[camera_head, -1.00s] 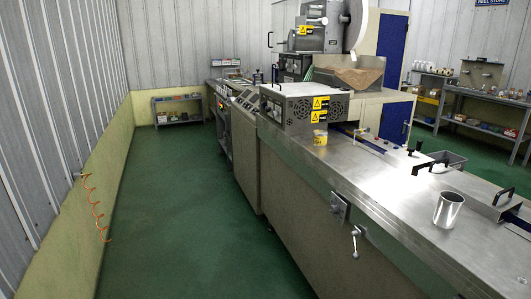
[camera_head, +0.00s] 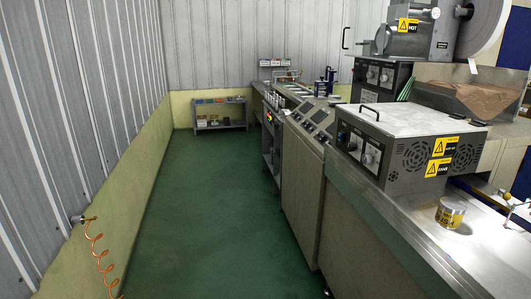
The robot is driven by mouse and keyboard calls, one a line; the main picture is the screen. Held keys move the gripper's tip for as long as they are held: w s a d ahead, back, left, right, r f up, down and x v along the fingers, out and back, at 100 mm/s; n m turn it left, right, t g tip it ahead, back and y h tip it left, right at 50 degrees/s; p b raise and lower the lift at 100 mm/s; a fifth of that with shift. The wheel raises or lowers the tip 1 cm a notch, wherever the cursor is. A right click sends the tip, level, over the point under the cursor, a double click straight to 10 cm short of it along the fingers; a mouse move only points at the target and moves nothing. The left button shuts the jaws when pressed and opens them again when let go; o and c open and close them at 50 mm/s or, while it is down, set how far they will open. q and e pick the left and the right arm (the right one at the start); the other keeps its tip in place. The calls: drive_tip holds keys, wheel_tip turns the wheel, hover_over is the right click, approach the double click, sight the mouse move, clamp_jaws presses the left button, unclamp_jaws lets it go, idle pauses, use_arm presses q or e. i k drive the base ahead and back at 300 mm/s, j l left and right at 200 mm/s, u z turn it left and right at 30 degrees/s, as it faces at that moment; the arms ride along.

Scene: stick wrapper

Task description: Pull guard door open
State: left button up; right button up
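No gripper of mine is in view. I cannot tell for sure which part is the guard door. A dark upright handle (camera_head: 345,38) shows left of the upper machine unit (camera_head: 408,38); the panel it belongs to cannot be made out.
A clear green floor aisle (camera_head: 215,225) runs between the corrugated left wall and the machine. An orange coiled hose (camera_head: 98,250) hangs from that wall. A low shelf (camera_head: 220,113) stands at the far end. A labelled tin (camera_head: 450,213) sits on the bench.

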sight(356, 22)
drive_tip(key=i+z, duration=0.1)
drive_tip(key=i, duration=0.4)
drive_tip(key=i+j+z, duration=0.1)
drive_tip(key=i, duration=0.35)
drive_tip(key=i+j+z, duration=0.15)
drive_tip(key=i, duration=0.35)
drive_tip(key=i+j+z, duration=0.1)
drive_tip(key=i, duration=0.4)
